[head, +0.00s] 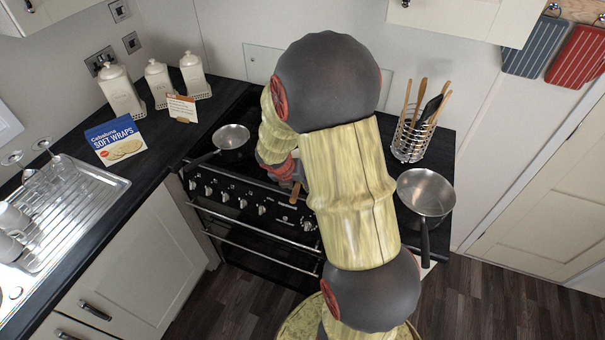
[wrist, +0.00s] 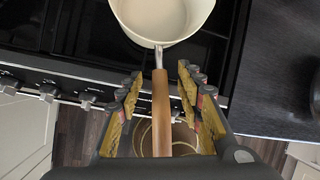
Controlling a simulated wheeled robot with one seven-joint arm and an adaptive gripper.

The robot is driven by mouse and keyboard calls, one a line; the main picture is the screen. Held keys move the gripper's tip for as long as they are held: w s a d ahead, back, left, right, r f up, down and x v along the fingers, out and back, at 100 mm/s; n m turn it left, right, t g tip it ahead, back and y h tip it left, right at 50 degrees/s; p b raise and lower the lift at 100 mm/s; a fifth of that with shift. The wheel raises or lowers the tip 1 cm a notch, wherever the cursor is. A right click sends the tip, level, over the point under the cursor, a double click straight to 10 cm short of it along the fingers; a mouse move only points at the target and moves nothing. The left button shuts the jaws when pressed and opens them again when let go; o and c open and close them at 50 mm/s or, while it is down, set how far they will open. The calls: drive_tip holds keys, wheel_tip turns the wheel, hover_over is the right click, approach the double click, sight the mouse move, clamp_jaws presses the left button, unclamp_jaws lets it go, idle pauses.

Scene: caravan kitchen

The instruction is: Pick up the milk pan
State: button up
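The milk pan (wrist: 162,18) has a pale cream inside and a wooden handle, and sits on the hob at the top of the wrist view. Its wooden handle (wrist: 161,115) points toward me and lies between the two fingers of my gripper (wrist: 160,76). The fingers are open, with a gap visible on both sides of the handle. In the head view only the end of a wooden handle (head: 296,192) shows beside my gripper; my arm hides the pan's bowl.
A small steel pan (head: 231,137) stands on the hob's left side. A larger steel saucepan (head: 426,192) stands on the right worktop, near a utensil holder (head: 411,138). Canisters (head: 121,92), a wraps box (head: 116,139) and a drainer (head: 75,210) are on the left.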

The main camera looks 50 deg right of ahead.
drive_tip(key=shift+c, duration=1.1)
clamp_jaws()
